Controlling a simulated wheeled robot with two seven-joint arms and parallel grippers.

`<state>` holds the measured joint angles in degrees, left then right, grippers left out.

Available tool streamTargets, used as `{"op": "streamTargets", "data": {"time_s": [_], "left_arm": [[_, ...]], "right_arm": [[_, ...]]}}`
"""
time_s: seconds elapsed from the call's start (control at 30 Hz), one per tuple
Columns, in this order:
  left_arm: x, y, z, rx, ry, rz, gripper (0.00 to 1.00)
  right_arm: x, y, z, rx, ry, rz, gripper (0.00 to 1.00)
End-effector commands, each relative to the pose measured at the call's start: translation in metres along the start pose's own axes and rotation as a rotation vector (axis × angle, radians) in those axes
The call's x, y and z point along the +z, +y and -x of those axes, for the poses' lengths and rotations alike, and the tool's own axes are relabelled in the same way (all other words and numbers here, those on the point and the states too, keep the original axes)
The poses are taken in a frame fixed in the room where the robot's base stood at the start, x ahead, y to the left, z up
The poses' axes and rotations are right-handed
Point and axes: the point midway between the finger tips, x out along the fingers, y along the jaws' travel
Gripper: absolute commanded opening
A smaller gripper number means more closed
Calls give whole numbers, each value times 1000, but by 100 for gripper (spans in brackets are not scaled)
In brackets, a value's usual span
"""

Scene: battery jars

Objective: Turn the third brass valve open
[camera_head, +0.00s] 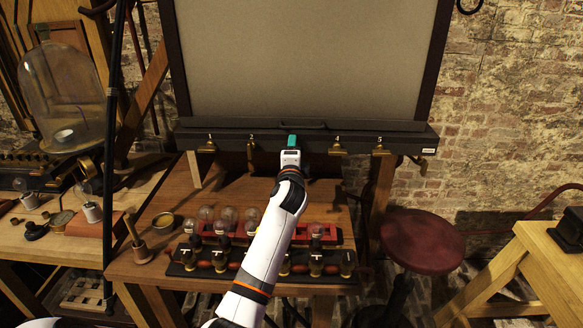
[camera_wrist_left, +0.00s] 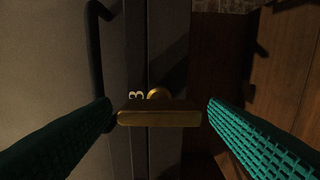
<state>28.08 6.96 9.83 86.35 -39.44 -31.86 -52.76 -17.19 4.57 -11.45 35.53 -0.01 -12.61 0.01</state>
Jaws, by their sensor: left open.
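The third brass valve (camera_wrist_left: 159,118) shows in the left wrist view as a flat brass bar handle with a rounded brass part behind it, beside a pale number 3. It is mounted on a dark rail (camera_head: 230,133) under a large board. In the head view my left gripper hides this valve. My left gripper (camera_head: 291,141) is open, with its teal fingers on either side of the handle in the left wrist view (camera_wrist_left: 158,110). Small gaps show between the handle ends and both fingers. My right gripper is not in view.
Other brass valves hang along the rail: two to the left (camera_head: 208,146) (camera_head: 251,153) and two to the right (camera_head: 337,146) (camera_head: 380,147). A brass lever (camera_head: 419,164) sits at the rail's right end. Jars and bulbs (camera_head: 221,257) crowd the table below. A red stool (camera_head: 422,240) stands right.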

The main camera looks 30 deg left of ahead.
Motion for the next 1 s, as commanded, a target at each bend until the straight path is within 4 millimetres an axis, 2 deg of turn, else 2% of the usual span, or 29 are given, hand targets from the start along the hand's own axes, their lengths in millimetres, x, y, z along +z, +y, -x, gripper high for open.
{"op": "streamTargets", "data": {"time_s": [0.3, 0.5, 0.67, 1.0], "left_arm": [[0, -3, 65, -1, -2, 3, 69], [0, -2, 94, -2, -2, 2, 69], [0, -1, 103, -2, -1, 2, 69], [0, -1, 103, -3, 0, 2, 69]], "right_arm": [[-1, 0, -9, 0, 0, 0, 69], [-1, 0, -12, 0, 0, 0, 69], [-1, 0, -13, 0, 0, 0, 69], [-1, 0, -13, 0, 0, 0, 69]]}}
